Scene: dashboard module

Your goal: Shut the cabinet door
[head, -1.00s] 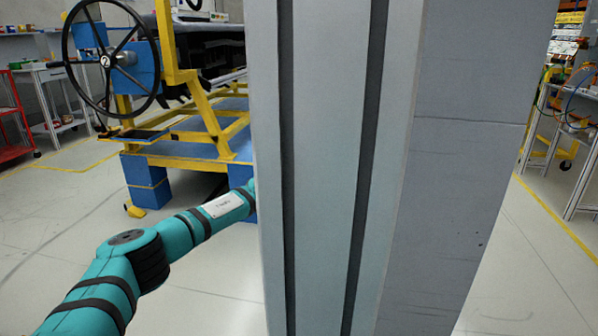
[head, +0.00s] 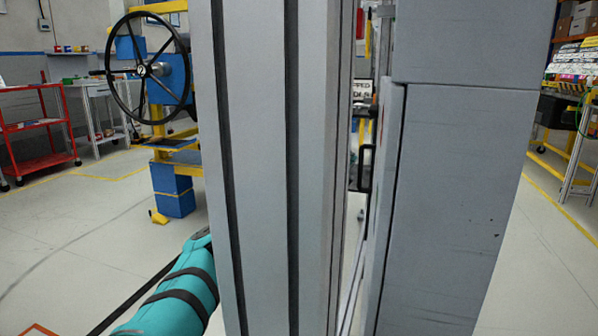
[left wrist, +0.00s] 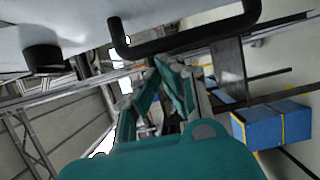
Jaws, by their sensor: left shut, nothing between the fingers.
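A tall grey panel with dark vertical grooves (head: 265,180), which looks like the cabinet door, stands upright in the middle of the head view. The grey cabinet body (head: 450,190) is to its right, and a see-through gap shows between them. In the left wrist view, a black bar handle (left wrist: 185,43) is fixed to a pale surface (left wrist: 75,22) along the top. My left gripper (left wrist: 165,75) is shut and empty, just below the handle in that picture; I cannot tell whether it touches anything. In the head view the panel hides this gripper. My right gripper is not in view.
A blue and yellow stand with a black handwheel (head: 148,70) is at the back left. A red cart (head: 38,125) is farther left. Shelving and a workbench (head: 575,110) are at the right. Open floor (head: 90,230) lies at the left.

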